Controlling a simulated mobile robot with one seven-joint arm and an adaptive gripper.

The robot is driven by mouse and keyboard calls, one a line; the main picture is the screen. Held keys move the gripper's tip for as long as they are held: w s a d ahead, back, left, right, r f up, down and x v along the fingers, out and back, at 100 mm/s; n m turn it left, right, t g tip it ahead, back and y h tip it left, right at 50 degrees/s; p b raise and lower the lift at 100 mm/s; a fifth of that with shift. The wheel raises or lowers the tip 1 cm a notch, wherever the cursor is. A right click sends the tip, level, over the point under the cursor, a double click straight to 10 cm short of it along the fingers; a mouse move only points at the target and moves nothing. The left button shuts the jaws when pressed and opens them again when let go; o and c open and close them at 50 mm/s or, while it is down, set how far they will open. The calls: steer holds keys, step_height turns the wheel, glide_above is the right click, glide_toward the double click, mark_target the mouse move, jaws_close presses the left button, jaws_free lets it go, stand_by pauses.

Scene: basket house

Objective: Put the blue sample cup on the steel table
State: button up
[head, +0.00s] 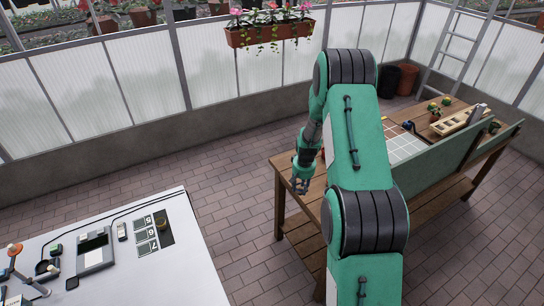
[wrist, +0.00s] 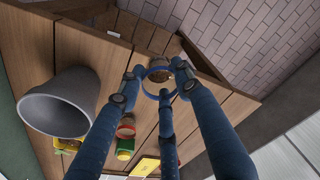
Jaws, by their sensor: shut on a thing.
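The blue sample cup (wrist: 152,96) shows in the wrist view as a blue-rimmed round cup with brown contents. My gripper (wrist: 160,76) is shut on it, with fingers on both sides and one in front hiding part of it. In the head view my gripper (head: 300,185) hangs at the left end of the wooden bench; the cup cannot be made out there. The steel table (head: 190,270) is the pale table at the lower left of the head view, apart from my gripper.
The wooden bench (head: 284,168) carries a white grid and several small things.

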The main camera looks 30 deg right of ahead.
steer(key=shift+a, duration=0.1)
steer(key=s+a+n+b, duration=0.2)
steer(key=a+b, duration=0.2)
steer(key=a, duration=1.3)
steer(key=s+a+f+n+b, duration=0.1)
steer(key=a+b, duration=0.3)
steer(key=a, duration=1.3)
steer(key=shift+s+n+y, duration=0.3)
steer(key=shift+s+n, duration=0.3)
steer(key=shift+n, duration=0.1)
steer(key=shift+f, duration=0.1)
steer(key=w+a+r+n+p, duration=0.1)
steer(key=w+a, duration=0.3)
steer(key=a, duration=0.6)
steer(key=w+a+r+n+p, duration=0.1)
steer(key=w+a, duration=0.3)
steer(key=a, duration=0.6)
steer(key=w+a+r+n, duration=0.2)
steer(key=w+a+n, duration=0.1)
steer(key=a, duration=0.6)
steer(key=shift+w+a+y+p, duration=0.3)
steer(key=shift+w+a+p, duration=0.1)
steer(key=shift+w, duration=0.15)
